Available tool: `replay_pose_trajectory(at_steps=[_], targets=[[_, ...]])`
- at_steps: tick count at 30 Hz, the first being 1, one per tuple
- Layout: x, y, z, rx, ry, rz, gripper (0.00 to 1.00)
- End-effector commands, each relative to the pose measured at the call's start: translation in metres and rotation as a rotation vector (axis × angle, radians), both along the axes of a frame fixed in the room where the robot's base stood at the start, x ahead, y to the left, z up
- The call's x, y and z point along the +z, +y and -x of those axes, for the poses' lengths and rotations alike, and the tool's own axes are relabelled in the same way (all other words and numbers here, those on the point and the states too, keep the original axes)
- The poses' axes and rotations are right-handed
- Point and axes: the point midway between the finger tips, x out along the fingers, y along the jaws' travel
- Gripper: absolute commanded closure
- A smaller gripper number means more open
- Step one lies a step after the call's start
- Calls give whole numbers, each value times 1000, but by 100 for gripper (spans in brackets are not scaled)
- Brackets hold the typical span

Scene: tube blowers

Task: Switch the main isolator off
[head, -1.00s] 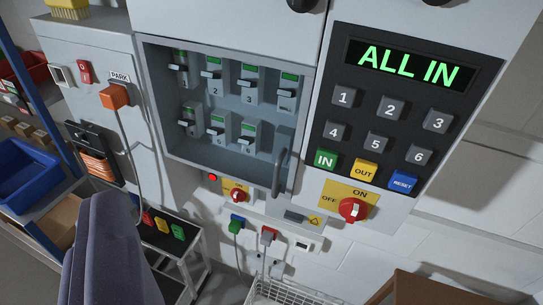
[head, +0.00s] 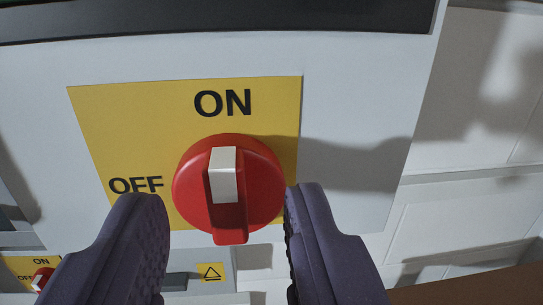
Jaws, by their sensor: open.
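The main isolator is a red rotary knob (head: 261,185) with a white-marked grip bar (head: 223,176), on a yellow plate (head: 110,125) reading ON above and OFF at the left. The white mark points up to ON. My gripper (head: 220,205) is open, one purple finger at the knob's lower left and the other at its lower right. The knob shows between the fingers. I cannot tell whether either finger touches it.
A smaller red switch (head: 42,279) with its own ON and OFF plate is at the lower left. A yellow warning label (head: 211,272) sits below the panel. White wall (head: 470,130) is at the right, with a brown surface (head: 480,288) low down.

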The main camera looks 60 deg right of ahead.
Motion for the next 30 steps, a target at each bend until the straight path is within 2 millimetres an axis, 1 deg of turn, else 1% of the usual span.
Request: replay_pose_trajectory(at_steps=[1, 3, 6, 13, 14, 15, 17, 18, 19, 20, 30], targets=[[-1, -6, -5, -1, -1, 0, 57], [-1, -11, -10, 0, -2, -1, 57], [0, -16, -14, 1, 0, -1, 57], [1, -17, -15, 2, -1, -1, 57], [1, -17, -15, 2, -1, -1, 60], [1, -16, -15, 2, -1, -1, 69], [1, -16, -15, 2, -1, -1, 83], [1, -16, -15, 2, -1, -1, 92], [1, -16, -15, 2, -1, -1, 99], [1, -16, -15, 2, -1, -1, 100], [1, -15, -16, 4, 26, 22, 100]])
